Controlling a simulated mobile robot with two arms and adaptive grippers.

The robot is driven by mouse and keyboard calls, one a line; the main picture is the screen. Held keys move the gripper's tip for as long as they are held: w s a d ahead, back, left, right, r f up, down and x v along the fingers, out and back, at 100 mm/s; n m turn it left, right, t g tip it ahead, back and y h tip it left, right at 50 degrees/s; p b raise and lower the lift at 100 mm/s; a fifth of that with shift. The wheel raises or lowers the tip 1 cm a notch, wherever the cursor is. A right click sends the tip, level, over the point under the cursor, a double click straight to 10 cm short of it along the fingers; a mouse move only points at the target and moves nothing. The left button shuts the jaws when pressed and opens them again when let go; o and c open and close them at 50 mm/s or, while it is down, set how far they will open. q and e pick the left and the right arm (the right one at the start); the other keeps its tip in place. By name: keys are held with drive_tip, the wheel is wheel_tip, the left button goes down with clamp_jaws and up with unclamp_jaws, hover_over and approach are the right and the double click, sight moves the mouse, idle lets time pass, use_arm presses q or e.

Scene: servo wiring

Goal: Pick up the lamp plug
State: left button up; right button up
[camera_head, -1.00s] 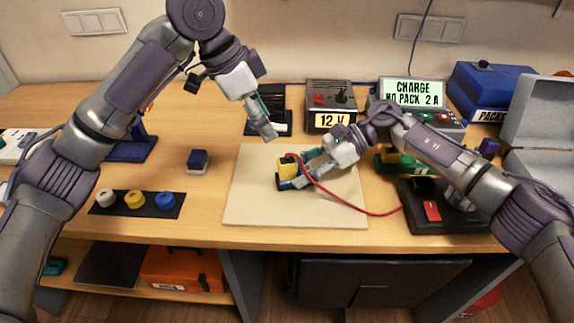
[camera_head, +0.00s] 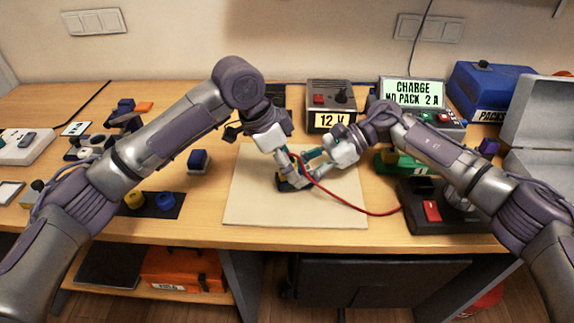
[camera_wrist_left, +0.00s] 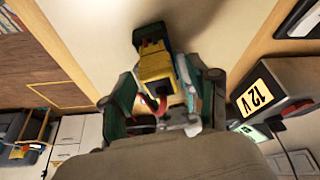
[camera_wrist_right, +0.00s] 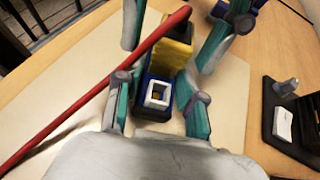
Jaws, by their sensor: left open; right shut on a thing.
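A small block with a yellow end (camera_wrist_right: 172,55) and a dark blue end (camera_wrist_right: 153,115) lies on the beige mat in the middle of the desk. The blue end has a white-rimmed square opening. The yellow end also shows in the left wrist view (camera_wrist_left: 158,72). I cannot tell whether this is the lamp plug. My right gripper (camera_wrist_right: 160,80) is shut on the block from the right. My left gripper (camera_wrist_left: 155,85) is open, its fingers on either side of the yellow end. In the head view my grippers mostly hide the block.
A red cable (camera_head: 345,204) runs across the beige mat (camera_head: 245,210) past my grippers to the right. A dark blue cube (camera_head: 198,160) stands left of the mat. The 12 V box (camera_head: 330,103) and the charger (camera_head: 412,94) stand behind.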

use_arm(q)
clamp_jaws()
use_arm(e)
drive_tip(key=shift+f, duration=0.2)
use_arm(q)
wheel_tip(320, 180, up, 10)
drive_tip(key=shift+r, duration=0.1)
use_arm(e)
drive_tip(key=o, duration=0.9)
drive_tip(key=shift+r, duration=0.1)
drive_tip(key=shift+r, duration=0.1)
